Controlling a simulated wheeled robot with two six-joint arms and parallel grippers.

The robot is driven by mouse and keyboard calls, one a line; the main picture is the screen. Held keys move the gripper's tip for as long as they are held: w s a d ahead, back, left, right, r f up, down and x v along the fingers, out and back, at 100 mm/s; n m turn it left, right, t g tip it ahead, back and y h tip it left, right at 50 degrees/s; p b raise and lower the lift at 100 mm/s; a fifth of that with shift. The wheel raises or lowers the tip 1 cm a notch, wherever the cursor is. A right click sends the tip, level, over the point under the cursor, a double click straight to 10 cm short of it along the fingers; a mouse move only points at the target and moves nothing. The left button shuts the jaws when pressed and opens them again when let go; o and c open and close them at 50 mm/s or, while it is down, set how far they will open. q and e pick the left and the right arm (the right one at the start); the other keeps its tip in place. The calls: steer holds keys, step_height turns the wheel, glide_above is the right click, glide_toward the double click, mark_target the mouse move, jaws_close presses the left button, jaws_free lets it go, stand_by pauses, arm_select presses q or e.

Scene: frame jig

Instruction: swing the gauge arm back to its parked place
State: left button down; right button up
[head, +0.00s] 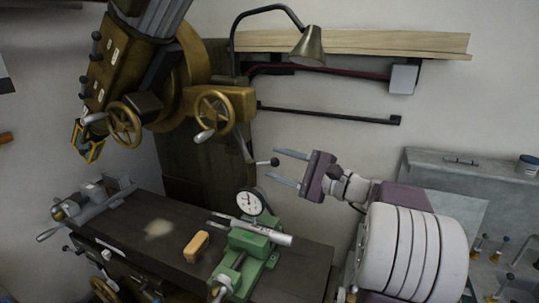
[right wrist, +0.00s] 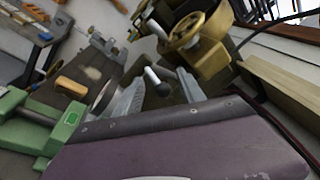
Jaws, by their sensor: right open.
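The dial gauge (head: 249,203) has a round white face and stands above the green vise. A thin rod with a black ball knob (head: 275,162) shows above it, seemingly the gauge arm's handle; how it joins the gauge is unclear. My right gripper (head: 272,164), purple with grey fingers, is open, pointing left, with the knob between its fingertips in the picture. In the right wrist view the knob (right wrist: 152,76) also shows between the two fingers (right wrist: 159,78); contact cannot be told. The gauge shows there edge-on (right wrist: 103,98). My left gripper is out of view.
The green vise (head: 252,242) holds a grey cylinder on the dark bench (head: 150,225). A wooden block (head: 196,247) lies to its left. A brass machine head with handwheels (head: 213,113) hangs above. A lamp (head: 308,47) and wooden shelf (head: 400,43) are on the wall.

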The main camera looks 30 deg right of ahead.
mark_target(271, 162)
steer(key=w+a+f, duration=0.1)
steer(key=w, duration=0.5)
steer(key=shift+w+a+f+p, duration=0.15)
steer(key=shift+w+a+p, duration=0.05)
steer(key=shift+a+p, duration=0.1)
steer(key=shift+s+a, duration=0.1)
steer(key=shift+s, duration=0.1)
steer(key=shift+c, duration=1)
steer(key=shift+s, duration=0.2)
steer(key=c, duration=0.5)
jaws_close()
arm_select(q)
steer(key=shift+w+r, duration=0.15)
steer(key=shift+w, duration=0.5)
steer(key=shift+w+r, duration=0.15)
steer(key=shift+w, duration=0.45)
arm_select(e)
steer(key=shift+w+d, duration=0.1)
steer(key=shift+d, duration=0.15)
